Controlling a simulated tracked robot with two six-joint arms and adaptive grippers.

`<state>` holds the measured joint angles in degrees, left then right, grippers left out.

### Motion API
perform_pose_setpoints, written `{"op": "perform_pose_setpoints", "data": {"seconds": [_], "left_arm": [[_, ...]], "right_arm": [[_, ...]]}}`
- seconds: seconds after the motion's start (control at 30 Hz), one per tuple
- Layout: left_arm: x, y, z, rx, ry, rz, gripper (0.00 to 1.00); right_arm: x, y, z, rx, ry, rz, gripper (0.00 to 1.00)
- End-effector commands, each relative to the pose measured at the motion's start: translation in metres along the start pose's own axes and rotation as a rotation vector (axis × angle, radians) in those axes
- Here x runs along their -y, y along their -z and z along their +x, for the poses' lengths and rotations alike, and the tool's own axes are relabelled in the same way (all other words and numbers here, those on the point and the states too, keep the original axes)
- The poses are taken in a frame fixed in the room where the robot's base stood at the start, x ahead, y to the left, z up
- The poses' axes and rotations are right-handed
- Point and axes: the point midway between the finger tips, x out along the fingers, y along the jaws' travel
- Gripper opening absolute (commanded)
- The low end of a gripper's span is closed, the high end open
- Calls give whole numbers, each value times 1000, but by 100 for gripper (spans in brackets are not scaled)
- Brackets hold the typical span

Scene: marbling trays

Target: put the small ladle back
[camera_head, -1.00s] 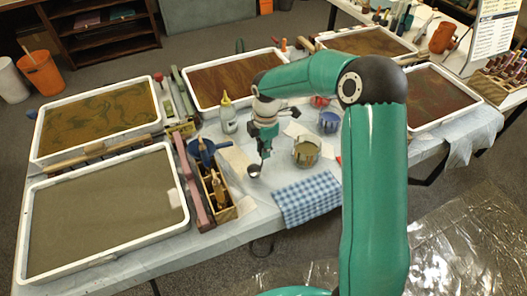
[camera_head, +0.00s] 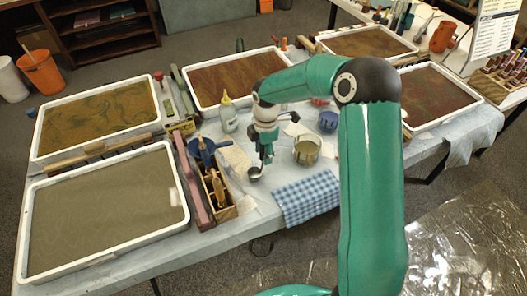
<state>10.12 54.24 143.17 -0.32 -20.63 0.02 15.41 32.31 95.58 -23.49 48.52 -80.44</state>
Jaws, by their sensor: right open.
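The small ladle (camera_head: 254,173) shows as a small dark metal bowl with a pale rim. It is at the middle of the covered table, left of the checked cloth. My right gripper (camera_head: 265,159) points down just above and right of the bowl, with its jaws open. Whether the fingers touch the ladle, and how its handle runs, is too small to tell. My left gripper is out of view.
A wooden caddy (camera_head: 228,213) with tools stands left of the ladle. A blue-checked cloth (camera_head: 306,198) lies to the right. A pot (camera_head: 307,152), a blue cup (camera_head: 328,122) and a squeeze bottle (camera_head: 228,115) stand nearby. Wide marbling trays (camera_head: 181,223) fill the left side.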

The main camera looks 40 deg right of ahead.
Motion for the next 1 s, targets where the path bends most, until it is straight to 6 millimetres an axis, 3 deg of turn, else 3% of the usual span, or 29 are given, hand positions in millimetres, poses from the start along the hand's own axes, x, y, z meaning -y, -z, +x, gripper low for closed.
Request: {"op": "perform_pose_setpoints", "data": {"seconds": [0.17, 0.63, 0.8, 1.0], "left_arm": [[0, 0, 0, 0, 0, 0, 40], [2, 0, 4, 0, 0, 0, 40], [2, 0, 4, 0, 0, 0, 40], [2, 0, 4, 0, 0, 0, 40]], "right_arm": [[-1, 0, -15, 0, -4, 1, 45], [-1, 0, -103, 0, -5, 0, 45], [0, 0, -118, 0, -1, 1, 45], [0, -1, -122, 0, 0, 1, 45]]}}
